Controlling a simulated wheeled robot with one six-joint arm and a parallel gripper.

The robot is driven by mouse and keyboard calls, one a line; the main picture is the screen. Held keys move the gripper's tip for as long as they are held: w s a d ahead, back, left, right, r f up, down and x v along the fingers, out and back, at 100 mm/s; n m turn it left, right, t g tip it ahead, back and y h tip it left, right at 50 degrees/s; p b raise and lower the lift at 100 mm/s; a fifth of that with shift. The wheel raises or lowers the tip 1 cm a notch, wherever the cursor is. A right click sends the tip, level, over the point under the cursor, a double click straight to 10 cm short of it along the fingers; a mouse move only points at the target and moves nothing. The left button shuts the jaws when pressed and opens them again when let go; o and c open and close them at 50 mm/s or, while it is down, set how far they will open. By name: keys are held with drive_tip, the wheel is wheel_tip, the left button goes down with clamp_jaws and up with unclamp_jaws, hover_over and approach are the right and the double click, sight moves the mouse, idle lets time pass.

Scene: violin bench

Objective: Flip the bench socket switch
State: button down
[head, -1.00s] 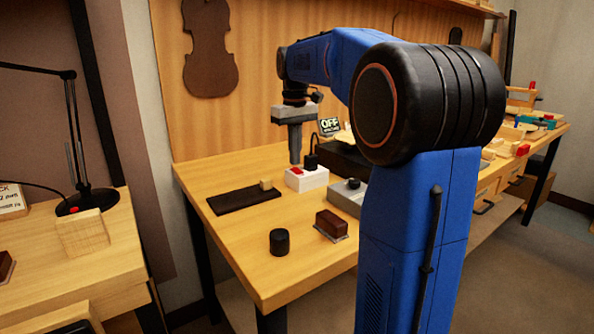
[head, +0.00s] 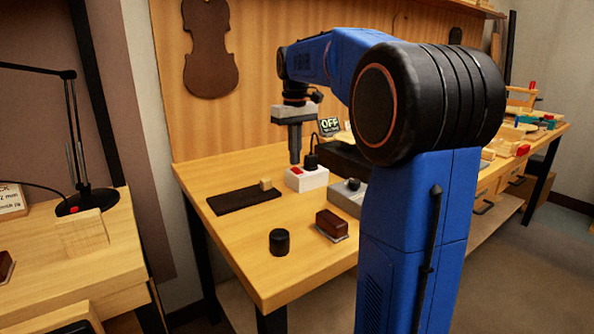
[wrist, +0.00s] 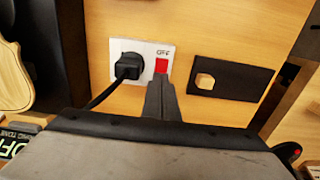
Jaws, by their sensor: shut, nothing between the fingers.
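The bench socket is a white box (head: 313,178) on the wooden bench, with a black plug (head: 311,159) in it and a red switch (head: 296,170) at its left end. In the wrist view the white socket (wrist: 143,47) shows the black plug (wrist: 128,67), the red switch (wrist: 161,65) and the letters "OFF" beside it. My gripper (head: 295,160) points down over the switch end, shut and empty. In the wrist view its fingertips (wrist: 161,78) overlap the near edge of the red switch. I cannot tell whether they touch it.
A dark board (head: 243,201) with a small wooden block lies left of the socket. A grey box with a black knob (head: 347,198) stands to its right. A black cylinder (head: 279,242) and a brown block (head: 331,225) stand in front. An "OFF" sign (head: 329,126) stands behind.

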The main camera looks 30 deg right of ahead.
sight(295, 168)
drive_tip(key=shift+f, duration=0.7)
idle(0.6)
wheel_tip(295, 168, up, 7)
idle(1.0)
idle(0.5)
